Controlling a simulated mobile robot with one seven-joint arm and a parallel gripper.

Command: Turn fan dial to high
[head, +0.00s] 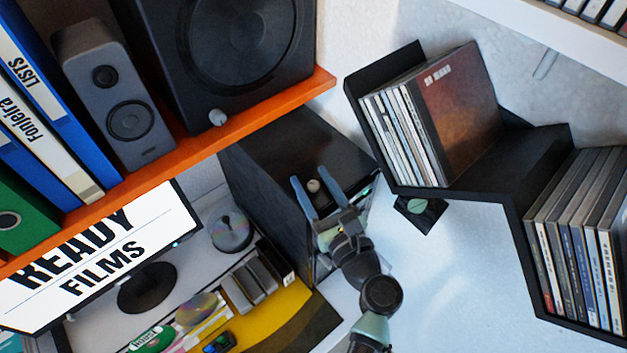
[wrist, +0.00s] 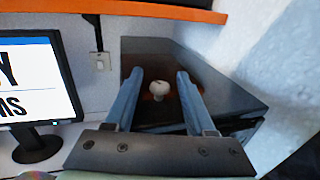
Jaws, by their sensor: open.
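A small pale round knob, which looks like the fan dial (head: 313,185), stands on the top of a black computer case (head: 270,140). It also shows in the wrist view (wrist: 159,88), with a pale cap and a narrower stem. My gripper (head: 308,175) is open, with its two blue-grey fingers above the case. In the wrist view my gripper (wrist: 160,73) has one finger on each side of the dial, with a gap on both sides. I cannot tell how far the fingertips are above the case top. No setting marks are readable on the dial.
An orange shelf (head: 200,148) with speakers and binders hangs above the desk at the left. A dark angular wall shelf (head: 540,155) holding discs is at the right. A monitor (head: 100,255) stands left of the case. Discs and a yellow mat (head: 275,315) lie in front.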

